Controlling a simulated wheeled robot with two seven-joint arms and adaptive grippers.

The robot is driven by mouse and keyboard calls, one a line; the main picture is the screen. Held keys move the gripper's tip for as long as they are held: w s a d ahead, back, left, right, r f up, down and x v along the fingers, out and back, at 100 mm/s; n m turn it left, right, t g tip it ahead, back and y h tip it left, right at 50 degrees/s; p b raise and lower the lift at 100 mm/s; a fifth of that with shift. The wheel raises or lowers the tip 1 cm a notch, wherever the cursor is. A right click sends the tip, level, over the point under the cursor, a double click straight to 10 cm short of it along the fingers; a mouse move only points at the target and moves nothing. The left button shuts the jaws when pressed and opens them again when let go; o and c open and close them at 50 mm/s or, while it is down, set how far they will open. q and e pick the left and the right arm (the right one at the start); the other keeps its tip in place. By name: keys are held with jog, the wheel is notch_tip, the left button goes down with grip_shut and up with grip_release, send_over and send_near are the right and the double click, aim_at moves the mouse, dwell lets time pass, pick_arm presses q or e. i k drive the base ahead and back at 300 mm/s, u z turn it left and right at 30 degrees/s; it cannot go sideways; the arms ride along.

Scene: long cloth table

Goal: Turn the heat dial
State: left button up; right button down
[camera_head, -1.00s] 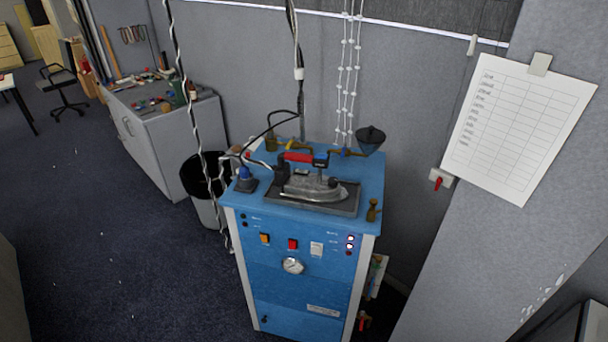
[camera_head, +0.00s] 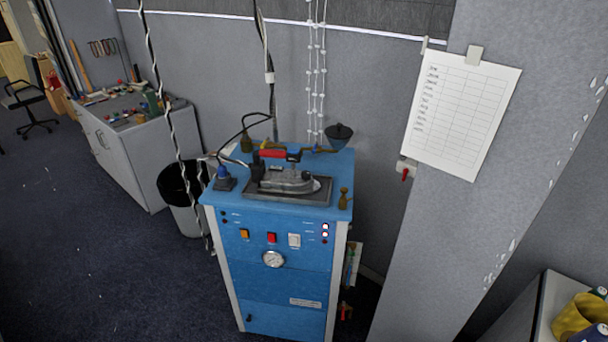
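A blue cabinet (camera_head: 276,295) stands in the middle of the head view. An iron (camera_head: 287,178) with a red handle rests on a dark plate (camera_head: 314,191) on its top. The cabinet's front has an orange switch (camera_head: 245,233), a red switch (camera_head: 271,238) and a white switch (camera_head: 294,240). Below them is a round white-faced dial or gauge (camera_head: 274,259); which part is the heat dial I cannot tell. A small dark knob (camera_head: 249,317) sits low at the left of the front. Neither of my grippers is in view.
A black-lined bin (camera_head: 182,190) stands left of the cabinet, with a grey tool bench (camera_head: 125,145) behind it. A pillar with a paper list (camera_head: 461,112) rises at the right. A yellow object (camera_head: 580,316) sits at the lower right. Dark floor is clear at the left.

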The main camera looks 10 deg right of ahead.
aim_at(305, 175)
jog(key=k, duration=0.55)
jog(key=u, duration=0.8)
jog(key=i, duration=1.1)
